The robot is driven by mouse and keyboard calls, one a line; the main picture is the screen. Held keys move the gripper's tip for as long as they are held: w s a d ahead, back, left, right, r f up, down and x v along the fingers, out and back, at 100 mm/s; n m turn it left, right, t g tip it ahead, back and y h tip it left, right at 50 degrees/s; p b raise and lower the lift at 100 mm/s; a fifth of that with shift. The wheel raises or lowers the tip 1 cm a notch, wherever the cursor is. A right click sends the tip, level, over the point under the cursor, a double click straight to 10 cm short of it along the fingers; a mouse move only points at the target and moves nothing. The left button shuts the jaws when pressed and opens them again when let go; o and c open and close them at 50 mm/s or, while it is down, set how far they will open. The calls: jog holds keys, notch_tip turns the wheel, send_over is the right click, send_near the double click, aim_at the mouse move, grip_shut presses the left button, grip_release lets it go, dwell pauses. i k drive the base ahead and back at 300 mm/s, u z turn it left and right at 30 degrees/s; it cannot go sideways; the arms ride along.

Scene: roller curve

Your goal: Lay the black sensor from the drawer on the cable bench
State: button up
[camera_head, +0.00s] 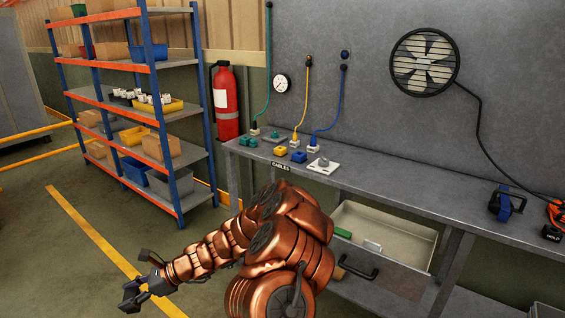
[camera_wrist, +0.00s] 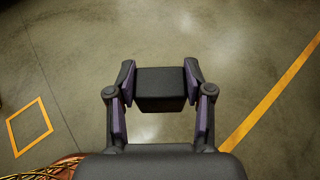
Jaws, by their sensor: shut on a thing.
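My gripper (camera_head: 137,289) reaches out to the lower left in the head view, over the open floor and away from the bench. In the wrist view my gripper (camera_wrist: 160,90) is shut on the black sensor (camera_wrist: 160,88), a dark block between its two fingers, with floor behind it. The cable bench (camera_head: 385,187) runs along the wall at the right, with a "CABLES" label on its front edge. The drawer (camera_head: 385,265) under it is open and holds a green item (camera_head: 343,233) and a pale item (camera_head: 372,246).
On the bench stand green, yellow and blue connectors (camera_head: 299,156) with cables and a white plate (camera_head: 323,166). A blue tool (camera_head: 506,204) and an orange tool (camera_head: 556,220) are at its right. A shelf rack (camera_head: 160,120) and a fire extinguisher (camera_head: 226,102) stand behind. Bench middle is clear.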

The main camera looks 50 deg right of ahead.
aim_at(396, 178)
jog(key=i, duration=2.1)
jog(key=z, duration=3.15)
